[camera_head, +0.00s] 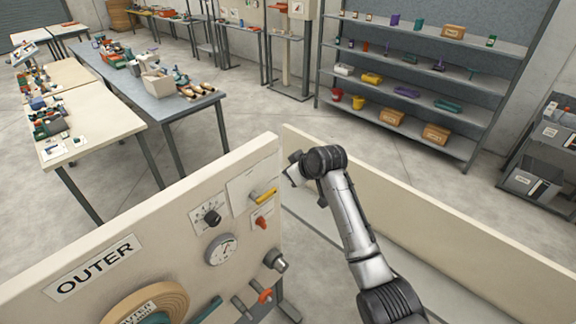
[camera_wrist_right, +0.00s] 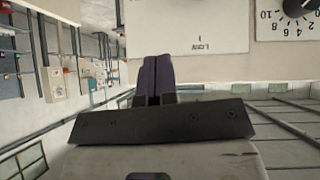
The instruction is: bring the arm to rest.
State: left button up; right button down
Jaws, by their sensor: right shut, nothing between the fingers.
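My right arm (camera_head: 350,215) comes in from the bottom right of the head view and bends at its wrist near the panel's right edge. My right gripper (camera_wrist_right: 158,82) is shut and empty in the right wrist view, its two dark fingers together. It points at a pale plate (camera_wrist_right: 185,25) marked LOW. In the head view the gripper is mostly hidden past the edge of the panel (camera_head: 150,215), close to the yellow-handled lever (camera_head: 264,195). I cannot tell whether they touch. My left gripper is not in view.
The panel carries a dial knob (camera_head: 211,216), a round gauge (camera_head: 220,250), a red knob (camera_head: 261,223) and a tape roll (camera_head: 150,304). A low beige wall (camera_head: 440,235) runs behind my arm. Tables (camera_head: 90,125) and shelves (camera_head: 425,95) stand farther back, with open floor between.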

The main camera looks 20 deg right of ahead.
jog(key=s+d+r+m+t+h, duration=0.1)
jog(key=s+r+m+t, duration=0.15)
jog(key=r, duration=0.45)
jog(key=s+d+r+m+t+h, duration=0.1)
jog(key=s+r, duration=0.2)
jog(key=r, duration=0.4)
jog(key=s+t, duration=0.1)
jog(key=s, duration=0.5)
jog(key=s+d+f+g+h+p, duration=0.1)
jog(key=s+f+g, duration=0.3)
jog(key=s+f, duration=1.2)
jog(key=s+d+f+m+g+p, duration=0.1)
jog(key=s+f+g, duration=0.4)
jog(key=s+f, duration=1.2)
jog(key=s+p, duration=0.1)
jog(key=s, duration=0.6)
jog(key=shift+s+h, duration=0.4)
